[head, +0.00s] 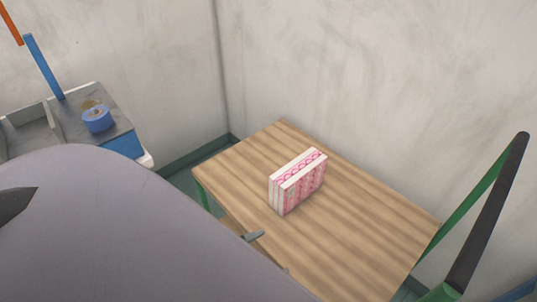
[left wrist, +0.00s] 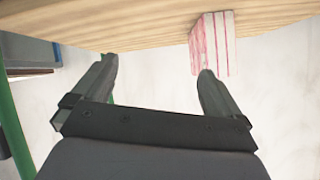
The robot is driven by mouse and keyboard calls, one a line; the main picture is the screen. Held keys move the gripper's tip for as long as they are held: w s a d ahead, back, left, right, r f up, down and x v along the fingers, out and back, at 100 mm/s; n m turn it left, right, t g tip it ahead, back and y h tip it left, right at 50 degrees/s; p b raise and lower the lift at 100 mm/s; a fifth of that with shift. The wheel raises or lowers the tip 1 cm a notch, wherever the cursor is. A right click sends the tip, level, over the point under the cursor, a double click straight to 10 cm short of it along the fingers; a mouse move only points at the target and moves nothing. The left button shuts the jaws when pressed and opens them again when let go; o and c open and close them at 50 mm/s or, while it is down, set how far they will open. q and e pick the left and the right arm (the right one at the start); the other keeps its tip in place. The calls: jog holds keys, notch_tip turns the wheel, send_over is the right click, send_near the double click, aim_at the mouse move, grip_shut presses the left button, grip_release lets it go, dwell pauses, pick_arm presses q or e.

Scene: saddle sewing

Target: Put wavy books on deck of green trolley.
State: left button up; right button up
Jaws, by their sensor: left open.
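The wavy books (head: 298,182), white with pink wavy patterns, stand together as an upright block on the wooden deck (head: 360,235) of the green trolley. My left gripper (head: 264,250) is mostly hidden behind my grey arm in the head view; a fingertip shows near the deck's front-left edge, apart from the books. In the left wrist view my left gripper (left wrist: 157,66) is open, with nothing between its fingers. There the books (left wrist: 213,45) show beyond the right finger, and the deck (left wrist: 120,25) spans the top. My right gripper is not in view.
The trolley's black-topped handle (head: 488,212) rises at the right. A grey-topped unit (head: 75,125) at the left holds a blue roll (head: 97,118) and a blue post (head: 44,66). Walls stand close behind the trolley. Bare deck surrounds the books.

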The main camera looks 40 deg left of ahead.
pick_arm(q)
jog(key=s+d+f+n, duration=0.1)
jog(key=s+d+n+g+h, duration=0.1)
jog(key=shift+s+d+f+n, duration=0.2)
jog(key=shift+d+f+n, duration=0.1)
jog(key=shift+d+f, duration=0.05)
